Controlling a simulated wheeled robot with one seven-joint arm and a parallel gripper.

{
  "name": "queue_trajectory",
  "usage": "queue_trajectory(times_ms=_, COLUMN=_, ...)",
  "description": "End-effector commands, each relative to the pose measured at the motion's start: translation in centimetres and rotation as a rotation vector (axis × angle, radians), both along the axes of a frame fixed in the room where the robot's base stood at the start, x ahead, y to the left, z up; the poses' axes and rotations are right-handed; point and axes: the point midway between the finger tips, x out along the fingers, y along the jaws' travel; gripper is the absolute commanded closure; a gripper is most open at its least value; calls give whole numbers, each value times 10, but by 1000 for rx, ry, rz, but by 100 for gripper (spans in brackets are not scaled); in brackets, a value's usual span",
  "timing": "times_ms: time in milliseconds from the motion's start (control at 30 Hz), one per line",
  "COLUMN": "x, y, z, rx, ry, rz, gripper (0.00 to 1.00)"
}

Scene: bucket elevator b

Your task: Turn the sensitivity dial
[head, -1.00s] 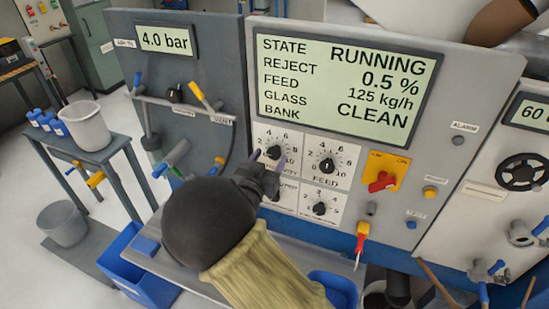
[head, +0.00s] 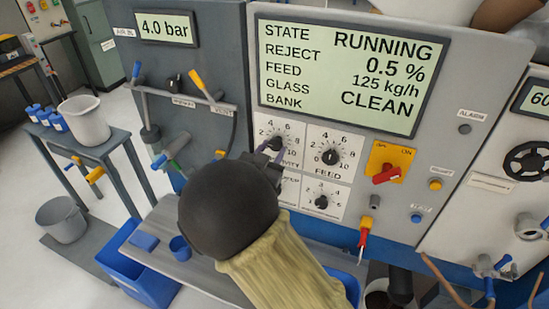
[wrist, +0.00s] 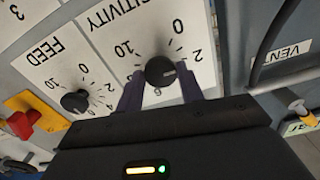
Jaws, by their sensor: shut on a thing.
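The sensitivity dial (head: 276,144) is a black round knob on a white scale plate, at the upper left of the dial group on the grey panel. In the wrist view the knob (wrist: 160,71) sits between the two dark fingers of my gripper (wrist: 161,88), under the upside-down word ending "SITIVITY". My gripper (head: 268,152) is shut on the knob, with a finger at each side. In the head view my dark wrist covers the lower left of the plate and part of its label.
The feed dial (head: 330,157) is close to the right, with another dial (head: 322,202) below it. A red switch on a yellow plate (head: 386,174) is farther right. The display (head: 345,72) reads RUNNING, 0.5 % and 125 kg/h. The vent valve's yellow handle (head: 202,84) is left.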

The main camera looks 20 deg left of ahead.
Motion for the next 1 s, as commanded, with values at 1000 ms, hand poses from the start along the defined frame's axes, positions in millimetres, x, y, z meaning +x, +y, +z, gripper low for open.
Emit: queue_trajectory(times_ms=1000, x=4, y=-2, z=8, rx=538, ry=-58, rz=-3, gripper=85)
